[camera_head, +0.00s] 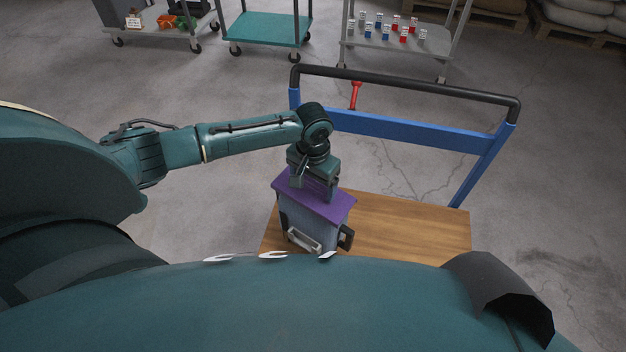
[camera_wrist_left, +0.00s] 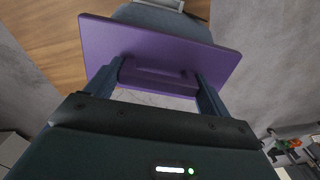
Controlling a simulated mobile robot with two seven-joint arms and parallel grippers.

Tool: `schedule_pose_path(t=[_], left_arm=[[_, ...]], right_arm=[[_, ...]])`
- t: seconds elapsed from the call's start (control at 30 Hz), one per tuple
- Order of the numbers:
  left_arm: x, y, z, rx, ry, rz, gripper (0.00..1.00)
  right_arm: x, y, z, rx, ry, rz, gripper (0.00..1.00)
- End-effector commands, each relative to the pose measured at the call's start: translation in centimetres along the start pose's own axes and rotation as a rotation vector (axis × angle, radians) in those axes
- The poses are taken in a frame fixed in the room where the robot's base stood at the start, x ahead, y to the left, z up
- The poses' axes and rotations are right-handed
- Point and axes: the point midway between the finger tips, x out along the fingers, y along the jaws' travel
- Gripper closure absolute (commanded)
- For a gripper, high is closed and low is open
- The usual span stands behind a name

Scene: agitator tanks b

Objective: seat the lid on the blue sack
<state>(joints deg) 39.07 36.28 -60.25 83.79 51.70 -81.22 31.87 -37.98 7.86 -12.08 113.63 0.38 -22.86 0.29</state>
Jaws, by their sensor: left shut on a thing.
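The purple lid (camera_head: 335,208) is a flat rectangular plate over the top of a grey-blue container (camera_head: 300,221). The container looks more like a box with handles than a sack, and stands on the wooden deck of a cart. My left gripper (camera_head: 317,190) is above the lid. In the left wrist view its fingers (camera_wrist_left: 160,76) are shut on the raised grip bar of the lid (camera_wrist_left: 215,52). The container (camera_wrist_left: 162,17) shows past the lid's far edge. I cannot tell whether the lid touches the rim. My right gripper is not in view.
The cart's wooden deck (camera_head: 410,225) is bare right of the container. Its blue frame with a black push bar (camera_head: 410,82) rises behind. A red-handled thing (camera_head: 355,95) is by the frame. Shelf carts, including one with several small containers (camera_head: 400,33), stand farther back.

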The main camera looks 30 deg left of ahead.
Motion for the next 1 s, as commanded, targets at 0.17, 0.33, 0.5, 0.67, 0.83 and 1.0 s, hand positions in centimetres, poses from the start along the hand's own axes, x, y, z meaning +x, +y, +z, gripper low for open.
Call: schedule_pose_path(t=[0.17, 0.33, 0.5, 0.67, 0.83, 1.0], left_arm=[[0.3, 0.0, 0.0, 0.000, 0.001, 0.000, 0.15], [0.3, 0.0, 0.0, 0.000, 0.001, 0.000, 0.02], [0.3, 0.0, 0.0, 0.000, 0.001, 0.000, 0.00], [0.3, 0.0, 0.0, 0.000, 0.001, 0.000, 0.00], [-2.0, 0.0, -0.1, 0.002, 0.006, 0.001, 0.00], [-6.0, 0.0, -0.1, 0.002, 0.007, 0.002, 0.00]], right_arm=[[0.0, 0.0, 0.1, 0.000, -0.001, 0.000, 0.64], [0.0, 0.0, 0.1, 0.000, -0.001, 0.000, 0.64], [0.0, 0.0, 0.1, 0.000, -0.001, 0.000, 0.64], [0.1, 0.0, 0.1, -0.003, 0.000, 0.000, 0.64], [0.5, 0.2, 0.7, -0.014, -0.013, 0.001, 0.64], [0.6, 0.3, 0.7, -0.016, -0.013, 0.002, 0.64]])
